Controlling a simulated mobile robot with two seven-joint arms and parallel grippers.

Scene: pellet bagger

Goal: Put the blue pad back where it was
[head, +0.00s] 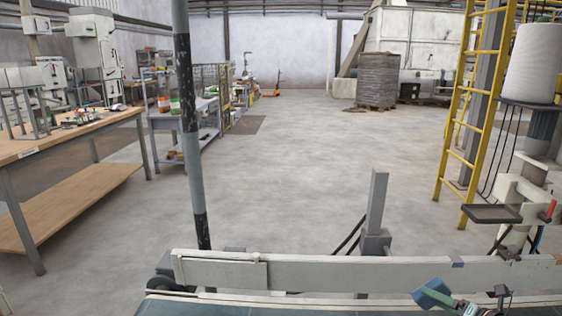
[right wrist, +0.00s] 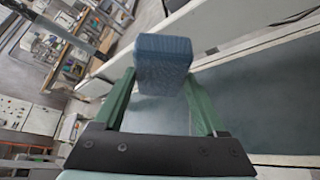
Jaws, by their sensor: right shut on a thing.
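In the right wrist view the blue pad (right wrist: 163,60) is a block with a textured blue face, held between the two green fingers of my right gripper (right wrist: 160,85). The dark conveyor belt (right wrist: 265,90) lies below and behind it there. The pad appears clear of the belt. My left gripper is not in view.
A pale conveyor side rail (head: 340,274) crosses the front, with an upright grey post (head: 377,205). A small dark tray (head: 492,213) stands at right by a yellow ladder (head: 470,120). A striped pole (head: 188,130) and wooden workbench (head: 75,200) are left. The middle floor is clear.

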